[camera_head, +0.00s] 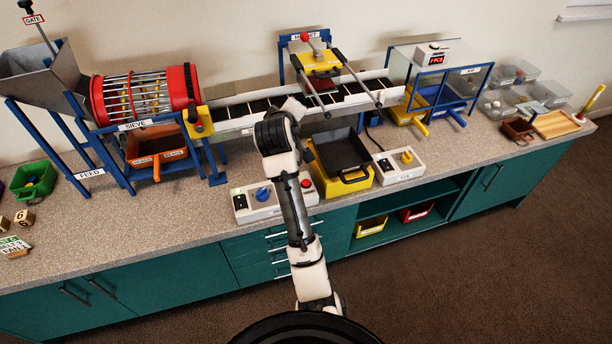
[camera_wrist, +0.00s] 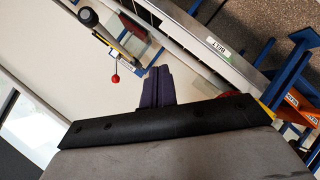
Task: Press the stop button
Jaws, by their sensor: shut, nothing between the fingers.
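The red stop button (camera_head: 306,183) is on the right end of a white control box (camera_head: 274,210) at the bench's front edge, just right of my forearm. A blue knob (camera_head: 263,194) and a dark switch (camera_head: 239,203) are on the same box. My forearm covers part of the box. My gripper (camera_wrist: 158,88) is shut and empty in the wrist view. In the head view my wrist is above the bench by the conveyor, behind the button, and the fingertips cannot be made out. The button is not recognisable in the wrist view.
The conveyor (camera_head: 240,122) runs behind my wrist, under the magnet stand (camera_head: 324,62). A black tray on a yellow bin (camera_head: 341,176) and a second control box (camera_head: 398,163) stand to the right. The red sieve drum (camera_head: 145,96) is left. Bare bench (camera_head: 150,219) lies at front left.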

